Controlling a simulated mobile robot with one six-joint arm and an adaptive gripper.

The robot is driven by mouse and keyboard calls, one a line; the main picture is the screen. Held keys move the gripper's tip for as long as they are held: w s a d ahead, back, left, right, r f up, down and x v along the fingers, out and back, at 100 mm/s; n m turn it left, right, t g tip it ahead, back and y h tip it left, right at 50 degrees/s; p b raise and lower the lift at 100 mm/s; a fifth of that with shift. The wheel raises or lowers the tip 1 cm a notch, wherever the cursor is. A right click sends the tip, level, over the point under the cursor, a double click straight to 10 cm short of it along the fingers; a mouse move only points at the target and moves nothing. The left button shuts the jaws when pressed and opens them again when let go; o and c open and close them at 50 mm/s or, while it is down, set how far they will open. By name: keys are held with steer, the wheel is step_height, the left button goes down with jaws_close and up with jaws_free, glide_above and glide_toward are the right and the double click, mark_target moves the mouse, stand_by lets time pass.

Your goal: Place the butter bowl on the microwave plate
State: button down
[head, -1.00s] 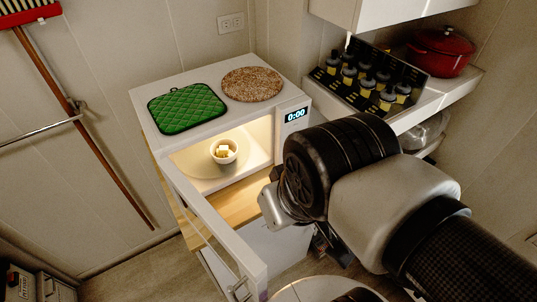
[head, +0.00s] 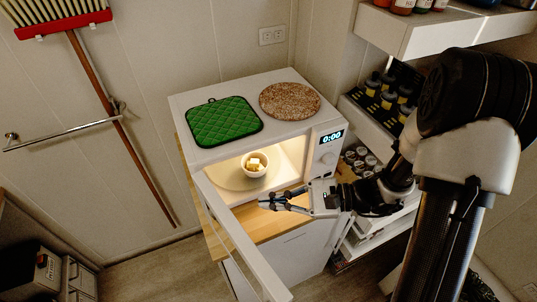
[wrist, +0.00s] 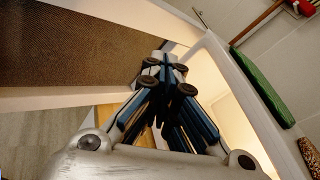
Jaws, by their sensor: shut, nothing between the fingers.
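The butter bowl (head: 254,166), a small white bowl with pale yellow butter cubes, sits upright inside the lit, open microwave (head: 184,122) in the head view. The pale round microwave plate (head: 229,178) shows beneath and left of it, and the bowl appears to rest on it. My gripper (head: 263,201) is shut and empty, in front of the microwave opening and apart from the bowl. In the wrist view, the closed fingers (wrist: 166,66) point toward the open door, with the lit cavity to their right. The bowl is not visible there.
The open microwave door (head: 240,242) swings out toward the front left. A green potholder (head: 223,121) and a round cork trivet (head: 290,101) lie on top. A wooden counter (head: 268,225) runs under the microwave. Shelves with jars (head: 362,158) stand to the right.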

mark_target(262, 173)
steer(key=w+d+f+m+t+h, duration=0.1)
steer(key=w+d+f+m+t, duration=0.1)
steer(key=d+f+m+t, duration=0.1)
steer(key=w+d+f+m+t+h+p, duration=0.1)
steer(key=w+d+f+m+t, duration=0.2)
steer(key=f+m+t, duration=0.2)
steer(key=w+d+f+m+t+h, duration=0.1)
steer(key=w+d+f+m+t, duration=0.1)
steer(key=f, duration=0.5)
steer(key=shift+w+d+m+t+h, duration=0.2)
steer(key=shift+d+m+t, duration=0.25)
steer(key=shift+m, duration=0.4)
steer(key=shift+w+d+m+t+h, duration=0.2)
steer(key=shift+m+t, duration=0.35)
steer(key=shift+m, duration=0.3)
steer(key=shift+w+a+f, duration=0.1)
steer(key=shift+w+f, duration=0.05)
steer(key=b+x, duration=0.1)
steer(key=x, duration=1.2)
steer(key=shift+w+a, duration=0.1)
steer(key=shift+w, duration=0.1)
steer(key=b+x, duration=0.2)
steer(key=x, duration=0.4)
steer(key=shift+w+a+f, duration=0.1)
steer(key=shift+w+a, duration=0.05)
steer(key=shift+a, duration=0.1)
steer(key=shift+w+a, duration=0.2)
steer(key=shift+w, duration=0.15)
